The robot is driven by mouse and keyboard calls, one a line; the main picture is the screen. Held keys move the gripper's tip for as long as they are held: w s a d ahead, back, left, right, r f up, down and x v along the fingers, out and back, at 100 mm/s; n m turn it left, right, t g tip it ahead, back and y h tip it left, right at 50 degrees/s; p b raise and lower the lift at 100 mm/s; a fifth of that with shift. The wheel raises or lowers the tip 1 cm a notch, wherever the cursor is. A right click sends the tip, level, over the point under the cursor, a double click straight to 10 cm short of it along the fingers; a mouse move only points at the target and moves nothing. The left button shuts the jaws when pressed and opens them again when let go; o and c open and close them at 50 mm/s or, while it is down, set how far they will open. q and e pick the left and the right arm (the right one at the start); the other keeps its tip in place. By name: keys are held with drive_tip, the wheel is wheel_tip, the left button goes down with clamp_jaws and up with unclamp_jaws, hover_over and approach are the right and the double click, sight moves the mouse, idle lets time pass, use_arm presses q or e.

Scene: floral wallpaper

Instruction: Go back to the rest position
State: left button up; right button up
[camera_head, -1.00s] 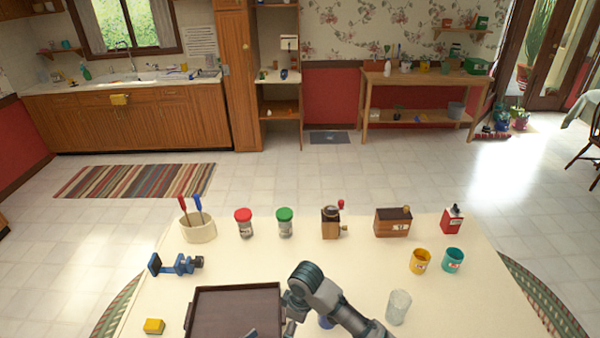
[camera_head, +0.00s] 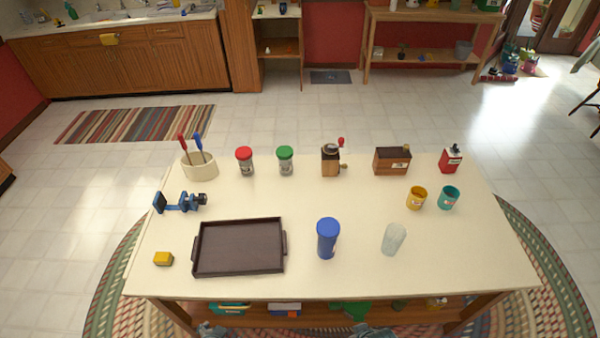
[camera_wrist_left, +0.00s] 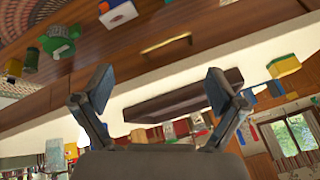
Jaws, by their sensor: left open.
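In the head view no arm of mine reaches over the table (camera_head: 350,280). Small grey-blue parts, likely of my grippers, show at the bottom edge, in front of the table. In the left wrist view my left gripper (camera_wrist_left: 156,92) is open, with nothing between its two fingers. That view is tilted and looks at the table's front. The right gripper's fingers cannot be made out. A dark brown tray (camera_head: 238,248) lies empty on the table, left of a blue lidded container (camera_head: 327,238). The tray also shows in the left wrist view (camera_wrist_left: 182,103).
A yellow block (camera_head: 163,259), blue clamp-like tool (camera_head: 180,202), clear glass (camera_head: 393,239), yellow cup (camera_head: 416,198) and teal cup (camera_head: 449,198) stand on the table. Jars, a grinder and boxes line its back. Several items sit on its lower shelf (camera_head: 400,318).

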use_arm(q)
drive_tip(key=s+a+f+n+g+h, duration=0.1)
drive_tip(key=s+a+n+g, duration=0.15)
drive_tip(key=s, duration=0.35)
use_arm(e)
drive_tip(key=s+d+m+h, duration=0.1)
drive_tip(key=s+d+h, duration=0.1)
drive_tip(key=s, duration=0.3)
use_arm(q)
wheel_tip(320, 180, down, 24)
drive_tip(key=s+d+g, duration=0.1)
drive_tip(key=d, duration=0.2)
use_arm(e)
wheel_tip(320, 180, down, 24)
drive_tip(key=s+d+g, duration=0.1)
drive_tip(key=d, duration=0.1)
use_arm(q)
drive_tip(key=s+a+f, duration=0.2)
drive_tip(key=s+f, duration=0.7)
drive_tip(key=s+a+f+g, duration=0.1)
drive_tip(key=s+a+f, duration=0.1)
drive_tip(key=s+f, duration=0.7)
drive_tip(key=shift+s+a, duration=0.3)
drive_tip(key=shift+a, duration=0.1)
use_arm(e)
drive_tip(key=s+d+f+g, duration=0.1)
drive_tip(key=s+f, duration=1.6)
drive_tip(key=s, duration=0.1)
drive_tip(key=shift+d, duration=0.3)
